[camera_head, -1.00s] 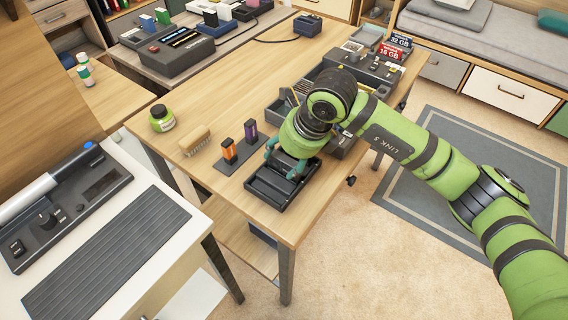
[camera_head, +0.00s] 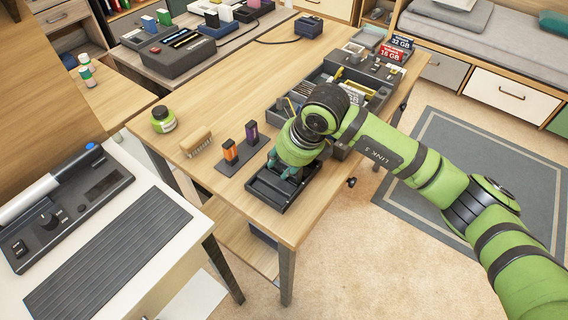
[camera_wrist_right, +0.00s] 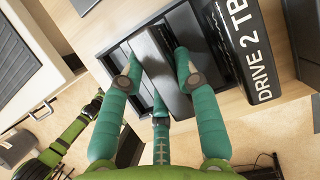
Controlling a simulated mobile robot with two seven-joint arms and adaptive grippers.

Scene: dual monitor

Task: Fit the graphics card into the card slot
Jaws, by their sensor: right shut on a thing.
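A low dark tray with long parallel slots (camera_head: 268,190) lies near the front edge of the wooden table. My right gripper (camera_head: 283,167) points down over its far part. In the right wrist view my gripper (camera_wrist_right: 156,68) has its green fingers closed on the sides of a dark slab, which I take to be the graphics card (camera_wrist_right: 158,62). The slab lies along the tray's slots. The fingers and wrist hide most of it in the head view, and I cannot tell how deep it sits. My left gripper is not in view.
Two upright drives, one orange (camera_head: 230,151) and one purple (camera_head: 252,132), stand just left of the tray. A brush (camera_head: 197,142) and a green jar (camera_head: 163,119) are farther left. A dark case of parts (camera_head: 372,95) lies behind.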

